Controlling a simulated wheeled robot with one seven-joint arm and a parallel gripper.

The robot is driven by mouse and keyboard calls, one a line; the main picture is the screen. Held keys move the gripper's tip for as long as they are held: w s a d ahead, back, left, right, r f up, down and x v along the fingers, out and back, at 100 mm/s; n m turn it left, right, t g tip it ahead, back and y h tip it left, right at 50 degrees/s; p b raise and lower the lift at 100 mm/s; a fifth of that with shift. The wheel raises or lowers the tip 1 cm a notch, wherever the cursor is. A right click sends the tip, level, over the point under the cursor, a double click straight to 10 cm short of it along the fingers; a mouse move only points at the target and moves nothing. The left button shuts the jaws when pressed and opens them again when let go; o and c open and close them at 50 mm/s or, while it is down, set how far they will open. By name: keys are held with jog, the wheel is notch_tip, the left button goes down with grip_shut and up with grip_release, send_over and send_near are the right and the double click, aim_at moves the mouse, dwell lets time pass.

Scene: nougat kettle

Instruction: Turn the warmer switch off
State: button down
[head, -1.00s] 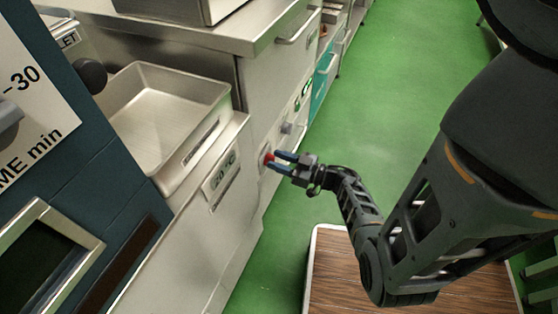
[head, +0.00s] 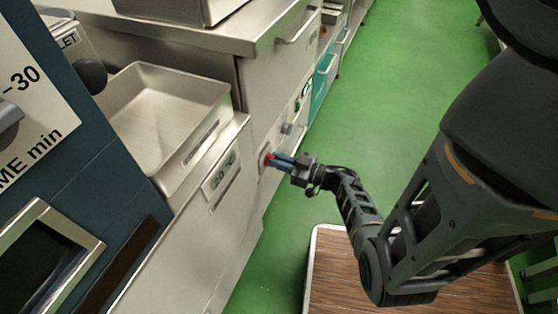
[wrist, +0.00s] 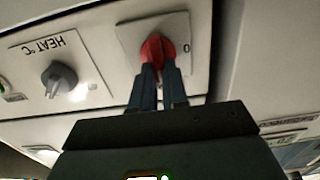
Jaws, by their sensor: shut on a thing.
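The warmer switch is a red knob (wrist: 157,48) on a pale square plate (wrist: 192,35) on the warmer's metal front. In the head view the red knob (head: 268,158) shows at the tips of my gripper (head: 277,160). In the wrist view my gripper (wrist: 160,70) has its two dark blue fingers shut on the red knob, one on each side. The fingertips hide part of the knob, and I cannot tell its exact turn angle.
A grey knob (wrist: 60,78) on a panel marked HEAT °C sits beside the switch plate. A metal tray (head: 140,95) and a temperature display (head: 220,178) are at the left. A wood-topped platform (head: 340,275) stands below my arm. Green floor (head: 360,110) is clear beyond.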

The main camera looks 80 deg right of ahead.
jog(key=n+b, duration=0.1)
jog(key=n, duration=0.2)
jog(key=n+b, duration=0.2)
jog(key=n, duration=0.1)
jog(key=a+n+b, duration=0.1)
jog(key=n+b, duration=0.1)
jog(key=n, duration=0.1)
jog(key=shift+w+f, duration=0.1)
jog(key=shift+f, duration=0.3)
jog(key=n+b, duration=0.3)
jog(key=n, duration=0.1)
jog(key=shift+a+f, duration=0.1)
jog(key=shift+f, duration=0.1)
jog(key=shift+f+n+b, duration=0.15)
jog(key=shift+n+b, duration=1.05)
jog(key=shift+n, duration=1.2)
jog(key=c, duration=1.1)
grip_release()
jog(key=shift+c, duration=0.2)
